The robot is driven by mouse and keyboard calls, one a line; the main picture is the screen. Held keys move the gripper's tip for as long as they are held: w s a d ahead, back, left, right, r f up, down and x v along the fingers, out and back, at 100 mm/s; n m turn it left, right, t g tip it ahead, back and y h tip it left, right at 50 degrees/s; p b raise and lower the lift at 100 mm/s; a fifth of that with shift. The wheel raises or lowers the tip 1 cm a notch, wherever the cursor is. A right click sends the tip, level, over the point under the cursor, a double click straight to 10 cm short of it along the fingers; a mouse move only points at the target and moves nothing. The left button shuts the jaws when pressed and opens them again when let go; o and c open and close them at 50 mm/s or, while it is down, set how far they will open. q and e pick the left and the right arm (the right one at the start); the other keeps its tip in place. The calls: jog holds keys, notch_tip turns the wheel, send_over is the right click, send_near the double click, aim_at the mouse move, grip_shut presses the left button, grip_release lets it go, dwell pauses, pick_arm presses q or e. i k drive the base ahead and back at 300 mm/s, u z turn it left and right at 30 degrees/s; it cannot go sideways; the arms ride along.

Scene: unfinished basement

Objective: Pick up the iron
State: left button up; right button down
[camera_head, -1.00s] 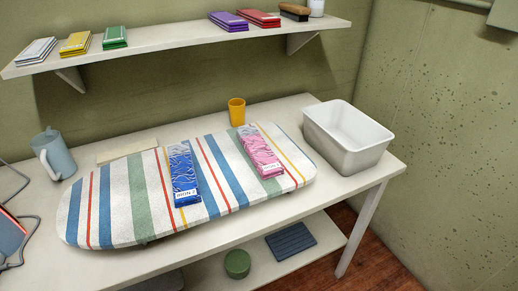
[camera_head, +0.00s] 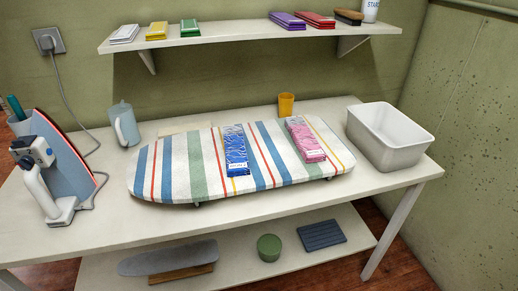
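The iron (camera_head: 66,152) stands upright on its heel at the left end of the white table. Its flat sole has a grey-blue face with a red edge and faces right. A white handle with blue parts (camera_head: 36,178) is on its left side. Its grey cord rises to a wall outlet (camera_head: 48,40). Neither of my grippers is in view, and nothing holds the iron.
The striped ironing board (camera_head: 205,175) bears a blue folded cloth (camera_head: 235,150) and a pink one (camera_head: 305,140). A blue-grey jug (camera_head: 125,125) stands behind the iron's right side. A yellow cup (camera_head: 286,104) and white bin (camera_head: 389,135) are farther right. A shelf (camera_head: 240,38) hangs above.

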aim_at(66, 174)
jog(key=u, duration=0.75)
jog(key=k, duration=1)
jog(key=u, duration=1.35)
jog(key=i, duration=1.15)
jog(key=z, duration=0.75)
jog(key=i, duration=0.95)
jog(key=z, duration=1.15)
jog(key=k, duration=0.15)
jog(key=u, duration=0.15)
jog(key=i, duration=0.45)
